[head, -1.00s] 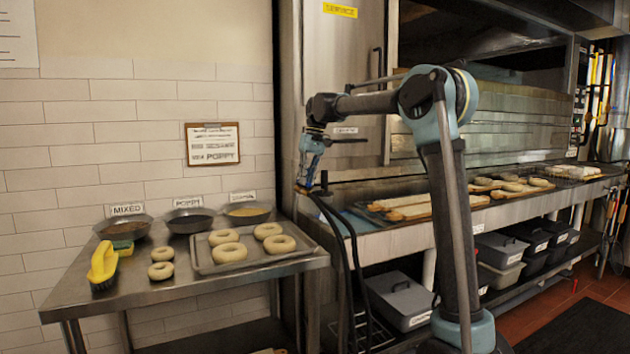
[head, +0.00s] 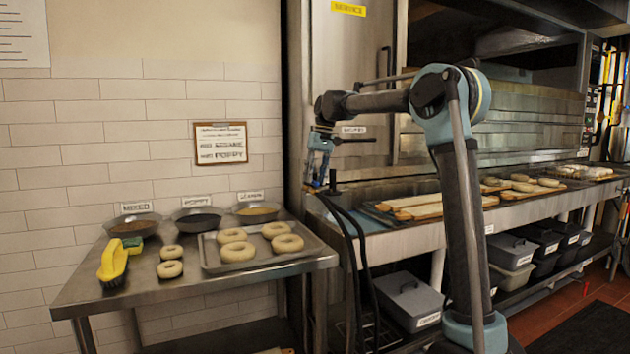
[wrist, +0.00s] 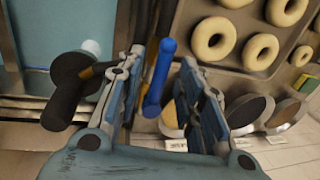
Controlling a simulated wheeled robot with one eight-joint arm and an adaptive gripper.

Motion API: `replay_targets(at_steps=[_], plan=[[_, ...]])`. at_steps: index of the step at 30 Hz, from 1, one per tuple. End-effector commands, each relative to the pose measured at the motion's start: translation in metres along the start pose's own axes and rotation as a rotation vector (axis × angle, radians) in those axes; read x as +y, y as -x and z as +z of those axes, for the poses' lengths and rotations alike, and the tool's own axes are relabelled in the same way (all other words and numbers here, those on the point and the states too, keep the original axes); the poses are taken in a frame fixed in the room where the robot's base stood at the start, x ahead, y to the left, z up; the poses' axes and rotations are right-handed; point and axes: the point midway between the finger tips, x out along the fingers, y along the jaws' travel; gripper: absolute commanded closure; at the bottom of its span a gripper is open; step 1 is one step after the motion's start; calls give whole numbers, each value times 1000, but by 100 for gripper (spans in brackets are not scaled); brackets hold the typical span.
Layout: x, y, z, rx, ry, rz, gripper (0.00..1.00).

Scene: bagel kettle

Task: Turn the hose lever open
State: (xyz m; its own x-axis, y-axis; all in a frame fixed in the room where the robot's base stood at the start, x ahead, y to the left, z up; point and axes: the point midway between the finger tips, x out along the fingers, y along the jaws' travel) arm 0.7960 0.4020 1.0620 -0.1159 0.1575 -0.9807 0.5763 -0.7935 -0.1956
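The blue hose lever (wrist: 158,78) shows in the wrist view as a rounded blue bar between the two fingers of my gripper (wrist: 162,60). The fingers are apart, one on each side of it, and I see no clear contact. In the head view my gripper (head: 318,172) points down in front of the steel cabinet, close to the top of the black hoses (head: 350,228). The lever is too small to make out there. Whether its lower end joins the valve is hidden in the wrist view.
A steel table (head: 200,291) at left holds a tray of bagels (head: 262,262), metal bowls (head: 198,221) and a yellow brush (head: 112,262). The oven shelf (head: 400,240) with bagel boards stands at right, grey bins below it. A dark round knob (wrist: 68,95) lies left of my fingers.

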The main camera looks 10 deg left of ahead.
Motion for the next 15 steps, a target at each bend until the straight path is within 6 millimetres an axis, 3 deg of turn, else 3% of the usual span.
replay_targets(at_steps=[15], plan=[[1, 82, 0, -1, 0, 0, 66]])
